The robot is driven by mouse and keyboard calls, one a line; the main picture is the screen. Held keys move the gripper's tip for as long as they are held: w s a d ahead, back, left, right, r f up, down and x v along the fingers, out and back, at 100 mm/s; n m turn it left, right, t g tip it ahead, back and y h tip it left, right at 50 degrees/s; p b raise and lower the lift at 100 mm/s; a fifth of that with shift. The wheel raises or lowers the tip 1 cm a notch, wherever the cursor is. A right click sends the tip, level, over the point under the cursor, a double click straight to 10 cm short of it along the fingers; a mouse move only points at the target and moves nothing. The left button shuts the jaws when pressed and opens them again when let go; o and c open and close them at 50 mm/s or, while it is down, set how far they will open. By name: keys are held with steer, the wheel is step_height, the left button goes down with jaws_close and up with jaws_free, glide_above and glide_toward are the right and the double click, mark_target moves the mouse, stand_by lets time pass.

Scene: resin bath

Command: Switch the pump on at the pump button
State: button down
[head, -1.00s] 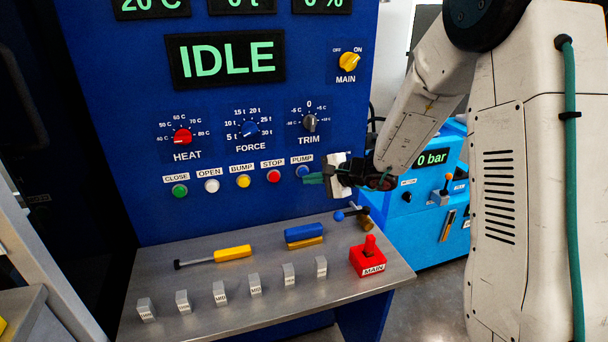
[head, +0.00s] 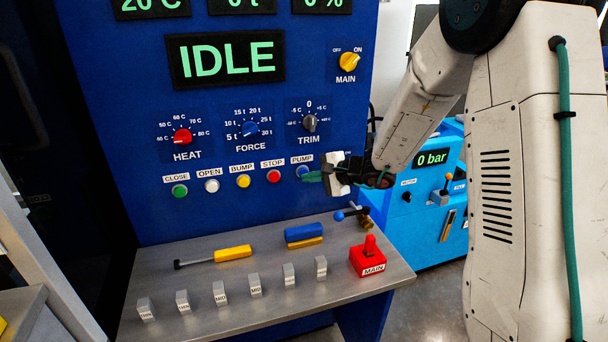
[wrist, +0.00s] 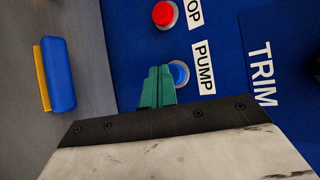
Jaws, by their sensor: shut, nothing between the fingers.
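The pump button (head: 302,171) is a small blue round button under the PUMP label, at the right end of the button row on the blue panel. It also shows in the wrist view (wrist: 179,74), partly hidden behind my fingertips. My gripper (head: 313,177) is shut and empty, its green fingertips close together just right of and below the button in the head view. In the wrist view the gripper (wrist: 157,85) overlaps the left edge of the button. I cannot tell whether the tips touch it. The display (head: 226,58) reads IDLE.
The red stop button (head: 273,176) sits just left of the pump button. The TRIM knob (head: 310,122) is above. A metal shelf (head: 270,300) below holds several grey blocks, a blue-and-yellow block (head: 304,232) and a red MAIN piece (head: 368,258). A blue unit reads 0 bar (head: 433,158).

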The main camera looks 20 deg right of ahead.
steer(key=shift+w, duration=0.5)
stand_by(0.5)
steer(key=shift+s, duration=0.95)
steer(key=shift+s, duration=0.1)
steer(key=shift+s, duration=2.4)
